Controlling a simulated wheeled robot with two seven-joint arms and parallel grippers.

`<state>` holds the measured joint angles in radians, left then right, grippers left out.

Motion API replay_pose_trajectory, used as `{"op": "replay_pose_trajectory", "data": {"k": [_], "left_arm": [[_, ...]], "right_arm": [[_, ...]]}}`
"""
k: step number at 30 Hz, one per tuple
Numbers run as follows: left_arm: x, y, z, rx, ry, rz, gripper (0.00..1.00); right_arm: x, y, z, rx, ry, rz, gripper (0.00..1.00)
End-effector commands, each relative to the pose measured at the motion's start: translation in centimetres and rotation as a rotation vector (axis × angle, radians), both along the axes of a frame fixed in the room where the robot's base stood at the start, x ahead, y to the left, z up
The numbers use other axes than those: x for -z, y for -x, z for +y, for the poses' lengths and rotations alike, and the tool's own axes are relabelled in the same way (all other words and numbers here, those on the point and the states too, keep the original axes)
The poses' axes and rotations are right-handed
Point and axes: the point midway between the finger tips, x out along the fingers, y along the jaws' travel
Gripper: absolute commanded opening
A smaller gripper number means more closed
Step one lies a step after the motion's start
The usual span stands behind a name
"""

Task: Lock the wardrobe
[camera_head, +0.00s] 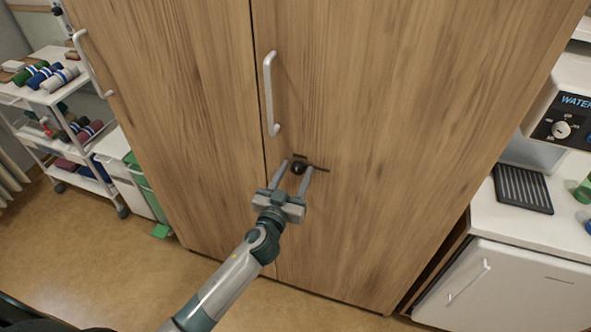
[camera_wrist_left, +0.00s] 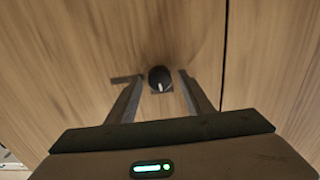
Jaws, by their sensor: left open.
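The wooden wardrobe (camera_head: 370,90) stands straight ahead with both doors closed. On its right door, below the white bar handle (camera_head: 269,95), is a small dark round lock knob (camera_head: 298,168) with short dark marks beside it. My left gripper (camera_head: 297,166) is open, its two fingers on either side of the knob. In the left wrist view the knob (camera_wrist_left: 159,78) shows between the fingertips, with a pale mark on its lower face and a visible gap to each finger. I cannot tell how deep the fingers reach around it. My right gripper is not in view.
A white trolley (camera_head: 42,98) with rolled bandages stands at the left, with a green and white bin (camera_head: 145,185) beside it. At the right are a counter (camera_head: 540,232) with a water dispenser (camera_head: 562,130) and a small white fridge (camera_head: 510,290). The floor in front is partly clear.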

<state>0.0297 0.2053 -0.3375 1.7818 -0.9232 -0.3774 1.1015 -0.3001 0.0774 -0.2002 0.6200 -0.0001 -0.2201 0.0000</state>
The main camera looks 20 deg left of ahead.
Motion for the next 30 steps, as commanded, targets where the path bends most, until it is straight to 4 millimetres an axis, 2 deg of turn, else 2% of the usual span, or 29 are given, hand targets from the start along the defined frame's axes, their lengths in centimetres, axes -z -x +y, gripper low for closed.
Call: {"op": "replay_pose_trajectory", "data": {"k": [10, 11, 15, 16, 30], "left_arm": [[0.0, -0.32, -0.02, 0.0, 0.0, 0.0, 0.47], [0.0, -0.32, -0.02, 0.0, 0.0, 0.0, 0.44], [0.0, -0.31, -0.02, 0.0, 0.0, 0.0, 0.11], [0.0, -0.31, -0.02, 0.0, 0.0, 0.0, 0.07], [0.01, -0.28, -0.06, 0.001, -0.065, -0.003, 0.07]], "right_arm": [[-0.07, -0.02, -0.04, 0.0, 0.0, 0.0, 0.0], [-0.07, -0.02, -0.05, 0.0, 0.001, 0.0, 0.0], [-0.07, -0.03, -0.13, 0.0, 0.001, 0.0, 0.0], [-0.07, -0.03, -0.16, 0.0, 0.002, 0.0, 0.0], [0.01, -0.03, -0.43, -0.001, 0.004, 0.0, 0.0]]}}
